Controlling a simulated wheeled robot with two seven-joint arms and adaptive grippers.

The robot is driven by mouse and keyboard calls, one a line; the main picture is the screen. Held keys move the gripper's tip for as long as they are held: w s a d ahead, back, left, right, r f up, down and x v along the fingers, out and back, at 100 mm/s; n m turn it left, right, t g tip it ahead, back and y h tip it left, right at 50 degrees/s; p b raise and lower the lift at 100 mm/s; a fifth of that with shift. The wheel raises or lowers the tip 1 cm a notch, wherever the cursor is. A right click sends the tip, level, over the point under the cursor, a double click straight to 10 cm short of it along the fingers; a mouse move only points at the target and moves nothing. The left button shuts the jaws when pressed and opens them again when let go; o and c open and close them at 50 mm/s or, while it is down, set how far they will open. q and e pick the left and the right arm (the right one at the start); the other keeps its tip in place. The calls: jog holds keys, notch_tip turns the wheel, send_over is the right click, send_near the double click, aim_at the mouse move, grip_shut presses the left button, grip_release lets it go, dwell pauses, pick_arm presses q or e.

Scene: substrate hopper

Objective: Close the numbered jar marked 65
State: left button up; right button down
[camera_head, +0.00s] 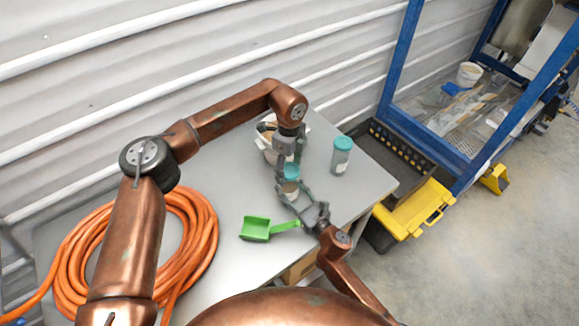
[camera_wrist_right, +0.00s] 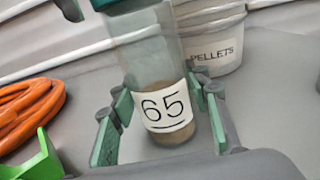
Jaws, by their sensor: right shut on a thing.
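The clear jar marked 65 (camera_wrist_right: 165,105) stands upright between the fingers of my right gripper (camera_wrist_right: 165,128), with brownish contents at its bottom. In the head view, the jar (camera_head: 291,187) sits between the fingers of my right gripper (camera_head: 293,194), which is shut on it. A teal lid (camera_head: 291,171) is at the jar's top, also partly seen in the right wrist view (camera_wrist_right: 122,5); I cannot tell whether it is seated. My left gripper (camera_head: 289,163) points down right at the lid. Its fingertips are too small to tell whether they grip it.
A white bucket labelled PELLETS (camera_wrist_right: 214,40) stands behind the jar. Another teal-lidded jar (camera_head: 341,156) stands to the right on the grey table (camera_head: 232,190). A green scoop (camera_head: 256,229) lies in front, an orange hose coil (camera_head: 205,222) left. A yellow-lidded toolbox (camera_head: 418,208) is on the floor.

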pick_arm(q)
jog(key=c, duration=1.2)
jog(key=m, duration=0.4)
jog(key=shift+m, duration=0.3)
jog(key=m, duration=0.5)
jog(key=shift+m, duration=0.4)
jog(key=m, duration=0.5)
jog(key=shift+m, duration=0.3)
jog(key=m, duration=0.5)
jog(key=shift+m, duration=0.4)
jog(key=m, duration=0.3)
jog(key=shift+m, duration=0.3)
jog(key=m, duration=0.7)
jog(key=shift+w+m, duration=0.1)
jog(key=shift+m, duration=0.3)
jog(key=m, duration=0.4)
jog(key=shift+f, duration=0.1)
jog(key=o, duration=1.3)
